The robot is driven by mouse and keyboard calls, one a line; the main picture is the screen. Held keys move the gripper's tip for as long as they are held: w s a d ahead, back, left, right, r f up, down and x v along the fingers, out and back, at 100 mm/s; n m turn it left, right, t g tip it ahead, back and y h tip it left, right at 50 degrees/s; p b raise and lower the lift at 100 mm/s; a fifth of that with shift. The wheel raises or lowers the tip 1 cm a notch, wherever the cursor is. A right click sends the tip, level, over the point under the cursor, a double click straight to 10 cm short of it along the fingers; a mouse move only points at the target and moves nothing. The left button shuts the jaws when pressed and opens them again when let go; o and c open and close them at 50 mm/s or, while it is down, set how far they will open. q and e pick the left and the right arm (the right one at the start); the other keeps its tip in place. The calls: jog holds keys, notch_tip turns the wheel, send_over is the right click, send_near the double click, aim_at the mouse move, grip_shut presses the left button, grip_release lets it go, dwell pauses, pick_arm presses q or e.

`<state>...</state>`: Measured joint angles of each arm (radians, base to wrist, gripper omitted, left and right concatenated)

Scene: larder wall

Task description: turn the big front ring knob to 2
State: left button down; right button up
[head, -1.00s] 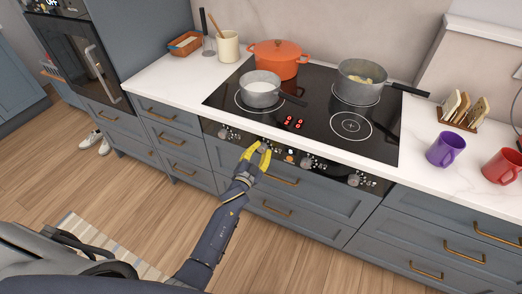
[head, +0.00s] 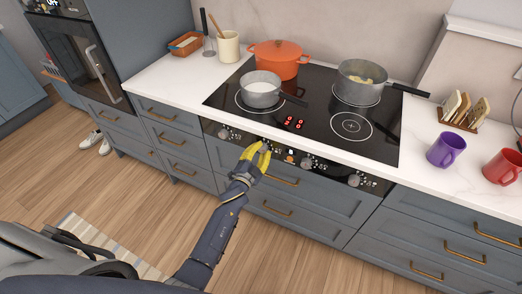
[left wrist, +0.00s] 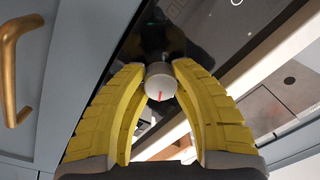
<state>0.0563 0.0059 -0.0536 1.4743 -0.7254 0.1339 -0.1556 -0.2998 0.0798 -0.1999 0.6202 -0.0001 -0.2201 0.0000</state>
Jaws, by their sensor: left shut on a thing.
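My left gripper (head: 258,147) is at the hob's front control panel, with its yellow fingers closed around the second knob from the left. In the left wrist view that pale round knob (left wrist: 161,80) sits between the fingertips, and a red mark shows on its face. In the head view the fingers mostly hide it. Other knobs show on the panel: one at the far left (head: 223,134), one right of the gripper (head: 306,163) and one at the far right (head: 354,180). The red display digits (head: 293,122) on the hob are too small to read surely. My right gripper is out of view.
A grey saucepan (head: 260,90), an orange lidded pot (head: 278,60) and a second grey pan (head: 361,81) stand on the black hob. The front right ring (head: 351,126) is bare. Purple (head: 446,149) and red (head: 502,166) mugs stand at right. Drawer handles (head: 282,181) stick out below.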

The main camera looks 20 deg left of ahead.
pick_arm(q)
jog(key=c, duration=0.9)
grip_release()
jog(key=shift+c, duration=0.2)
jog(key=shift+s, duration=0.1)
jog(key=s+a, duration=0.1)
jog(key=s, duration=1)
jog(key=shift+s+a+f, duration=0.3)
jog(key=shift+s+f, duration=0.05)
jog(key=s+a+f+n+g+y, duration=0.1)
jog(key=s+f+n+g, duration=0.25)
jog(key=s+f, duration=0.9)
jog(key=s+f+n+g+y, duration=0.1)
jog(key=s+f+n+g, duration=0.3)
jog(key=f, duration=1.8)
jog(key=s+a+f+g, duration=0.1)
jog(key=s+f+g, duration=0.2)
jog(key=s, duration=0.8)
jog(key=s+a+f+g, duration=0.1)
jog(key=s+f+g, duration=0.2)
jog(key=s+f, duration=0.5)
jog(key=s+a+f+g, duration=0.2)
jog(key=s+f, duration=0.3)
jog(key=s, duration=1)
jog(key=shift+f+g, duration=0.35)
jog(key=shift+g, duration=0.4)
